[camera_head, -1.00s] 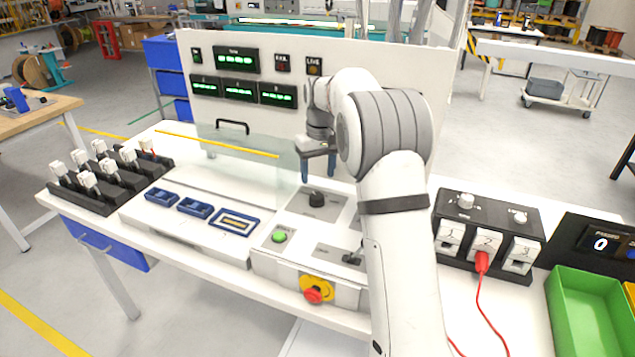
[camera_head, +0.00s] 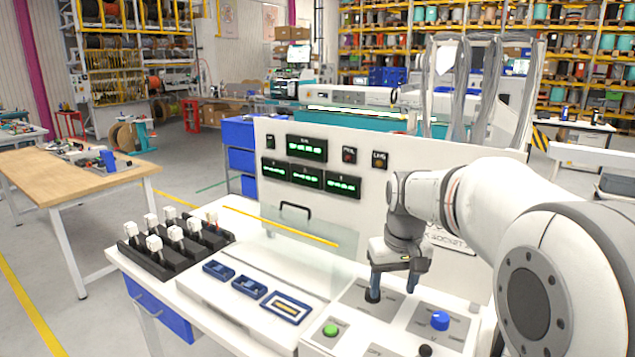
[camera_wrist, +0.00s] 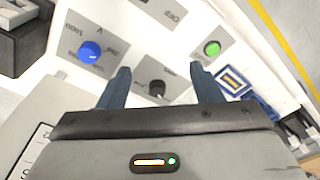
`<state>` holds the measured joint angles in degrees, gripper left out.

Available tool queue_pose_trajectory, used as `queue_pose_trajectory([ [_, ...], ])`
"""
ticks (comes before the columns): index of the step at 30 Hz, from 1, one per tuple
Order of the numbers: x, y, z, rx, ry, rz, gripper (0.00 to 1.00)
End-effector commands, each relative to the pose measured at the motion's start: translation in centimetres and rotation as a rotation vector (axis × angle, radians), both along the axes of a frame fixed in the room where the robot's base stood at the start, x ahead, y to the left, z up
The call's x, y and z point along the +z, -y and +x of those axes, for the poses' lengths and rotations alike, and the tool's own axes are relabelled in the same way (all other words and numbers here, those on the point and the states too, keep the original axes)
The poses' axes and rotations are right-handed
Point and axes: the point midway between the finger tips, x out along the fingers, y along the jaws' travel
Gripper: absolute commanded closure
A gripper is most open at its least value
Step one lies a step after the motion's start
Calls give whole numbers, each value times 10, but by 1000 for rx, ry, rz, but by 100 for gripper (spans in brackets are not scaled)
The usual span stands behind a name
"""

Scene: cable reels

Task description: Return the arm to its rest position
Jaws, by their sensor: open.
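My gripper (camera_head: 395,284) is above the control panel of the white test bench in the head view, its blue fingers pointing down. In the wrist view my gripper (camera_wrist: 160,88) shows its two fingers apart with nothing between them. A black knob (camera_wrist: 157,88) on the panel lies below and beyond the fingertips. A blue knob (camera_head: 439,320) stands on the panel to the right of my gripper; it also shows in the wrist view (camera_wrist: 90,51). A green button (camera_head: 330,330) is to the left and nearer; it shows at the right in the wrist view (camera_wrist: 211,48).
A clear shield with a yellow edge (camera_head: 283,227) stands left of my gripper. Blue fixtures (camera_head: 249,287) lie before it. Black holders with white connectors (camera_head: 172,252) are at the bench's left end. The upright display panel (camera_head: 350,150) rises behind my gripper.

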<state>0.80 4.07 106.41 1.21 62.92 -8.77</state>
Motion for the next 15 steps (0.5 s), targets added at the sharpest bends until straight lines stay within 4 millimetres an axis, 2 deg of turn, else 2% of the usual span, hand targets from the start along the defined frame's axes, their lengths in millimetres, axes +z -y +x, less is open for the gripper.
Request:
queue_pose_trajectory([
  [1, 4, 0, -20, -10, 16, -1, 41],
  [7, 0, 0, -90, -55, 63, -1, 41],
  [12, -15, 0, -148, -92, 103, 1, 41],
  [15, -25, 0, -175, -109, 122, 2, 41],
])
